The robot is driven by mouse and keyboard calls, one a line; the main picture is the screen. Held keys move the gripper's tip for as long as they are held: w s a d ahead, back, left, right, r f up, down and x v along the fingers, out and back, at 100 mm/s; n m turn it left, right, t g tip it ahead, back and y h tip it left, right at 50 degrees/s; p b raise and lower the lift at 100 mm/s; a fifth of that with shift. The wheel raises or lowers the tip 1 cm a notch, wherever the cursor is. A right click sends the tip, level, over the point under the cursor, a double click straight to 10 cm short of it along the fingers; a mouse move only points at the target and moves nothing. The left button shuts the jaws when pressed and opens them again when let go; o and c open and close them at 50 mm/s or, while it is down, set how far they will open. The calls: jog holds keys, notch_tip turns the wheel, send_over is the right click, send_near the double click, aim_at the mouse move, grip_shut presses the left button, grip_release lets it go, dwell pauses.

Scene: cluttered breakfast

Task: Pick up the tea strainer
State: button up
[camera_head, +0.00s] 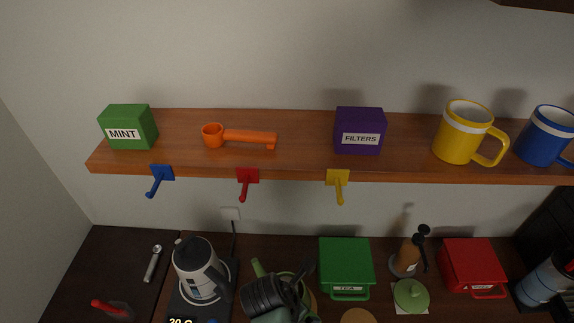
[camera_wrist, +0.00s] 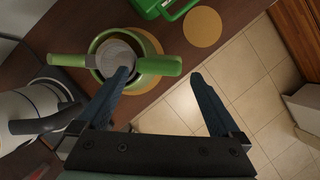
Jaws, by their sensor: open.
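A green-rimmed round piece with a grey mesh bowl, which looks like the tea strainer (camera_wrist: 118,50), sits over a round tan mat in the wrist view. Green handle-like parts stick out to its left and right; I cannot tell which belong to the strainer and which to a vessel under it. In the head view, a green part (camera_head: 258,268) shows beside my gripper (camera_head: 281,294), which hides most of the rest. In the wrist view, my gripper (camera_wrist: 160,74) is open and empty. Its left finger overlaps the strainer's near right edge; contact cannot be told.
A white kettle (camera_head: 195,270) stands close on the left. A green box (camera_head: 345,262), a grinder-like item (camera_head: 408,256) and a red box (camera_head: 472,262) stand to the right. Above runs a wooden shelf (camera_head: 300,165) with hooks, boxes, mugs and an orange scoop.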

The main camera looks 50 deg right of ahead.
jog(key=x, duration=0.4)
jog(key=shift+a+f, duration=0.1)
jog(key=shift+f, duration=0.35)
jog(key=c, duration=1.5)
notch_tip(320, 180, up, 18)
jog(key=shift+r, duration=0.1)
